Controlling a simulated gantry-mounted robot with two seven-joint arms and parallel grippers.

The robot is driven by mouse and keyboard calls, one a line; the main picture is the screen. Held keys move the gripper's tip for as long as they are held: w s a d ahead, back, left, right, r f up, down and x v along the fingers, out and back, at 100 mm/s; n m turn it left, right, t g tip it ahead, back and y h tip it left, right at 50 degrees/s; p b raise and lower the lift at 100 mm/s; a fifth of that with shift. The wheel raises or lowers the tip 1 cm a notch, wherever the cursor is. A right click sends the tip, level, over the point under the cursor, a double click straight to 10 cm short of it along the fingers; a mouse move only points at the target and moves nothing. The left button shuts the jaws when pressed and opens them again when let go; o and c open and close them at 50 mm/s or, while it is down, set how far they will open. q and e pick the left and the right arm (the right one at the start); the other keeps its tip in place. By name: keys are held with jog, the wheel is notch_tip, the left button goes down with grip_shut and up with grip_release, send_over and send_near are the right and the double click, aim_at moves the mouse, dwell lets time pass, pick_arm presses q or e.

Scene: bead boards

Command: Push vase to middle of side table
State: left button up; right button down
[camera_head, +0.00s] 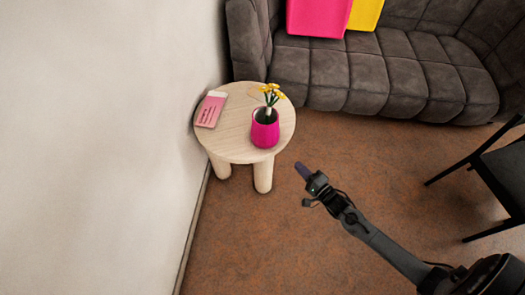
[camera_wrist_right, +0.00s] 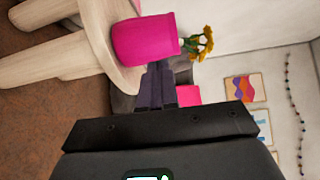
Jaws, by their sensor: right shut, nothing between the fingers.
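The pink vase (camera_head: 265,133) with yellow flowers (camera_head: 270,94) stands upright on the round pale wooden side table (camera_head: 233,148), near the table's right front edge. My right gripper (camera_head: 303,171) is shut and empty, right of and in front of the table in the head view, apart from the vase there. In the right wrist view the vase (camera_wrist_right: 145,39) and the table (camera_wrist_right: 112,45) appear turned on their side. The shut fingers (camera_wrist_right: 156,88) overlap the picture just below the vase; I cannot tell the gap. My left gripper is not in view.
A pink booklet (camera_head: 210,109) lies on the table's left side. A white wall (camera_head: 100,130) stands close on the left. A dark sofa (camera_head: 370,78) is behind, and a black chair (camera_head: 495,175) at right. Brown floor (camera_head: 240,240) in front is clear.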

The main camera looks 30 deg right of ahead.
notch_tip(320, 180, down, 6)
jog(key=w+d+b, duration=0.1)
jog(key=w+b, duration=0.2)
jog(key=b, duration=1.2)
send_near(270, 142)
jog(key=shift+n, duration=0.4)
jog(key=w, duration=0.6)
jog(key=shift+w+a+f, duration=0.2)
jog(key=shift+a+f, duration=0.05)
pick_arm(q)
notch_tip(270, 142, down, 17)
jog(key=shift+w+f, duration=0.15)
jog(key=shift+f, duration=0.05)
pick_arm(e)
jog(key=shift+w, duration=0.25)
